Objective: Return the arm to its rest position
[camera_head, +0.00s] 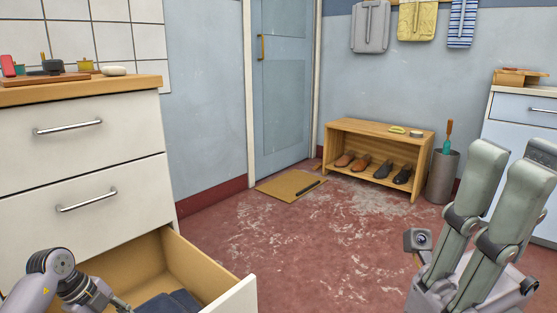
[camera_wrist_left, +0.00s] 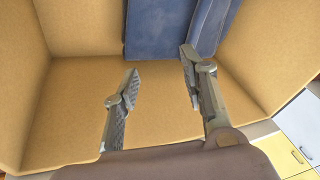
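My left arm (camera_head: 62,280) comes in at the lower left of the head view, over the open bottom drawer (camera_head: 229,300); its fingertips are out of that picture. In the left wrist view my left gripper (camera_wrist_left: 160,62) is open, with its two fingers apart and nothing between them. It points into the tan drawer interior (camera_wrist_left: 80,100), near folded blue cloth (camera_wrist_left: 160,28). My right gripper (camera_head: 513,165) stands upright at the right of the head view, its two grey-green fingers apart and empty.
The white drawer cabinet (camera_head: 95,125) stands close on the left, its bottom drawer pulled out. A wooden shoe bench (camera_head: 345,135), a metal bin (camera_head: 441,175) and a doormat (camera_head: 283,187) stand or lie farther back. The red floor (camera_head: 300,240) between is clear.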

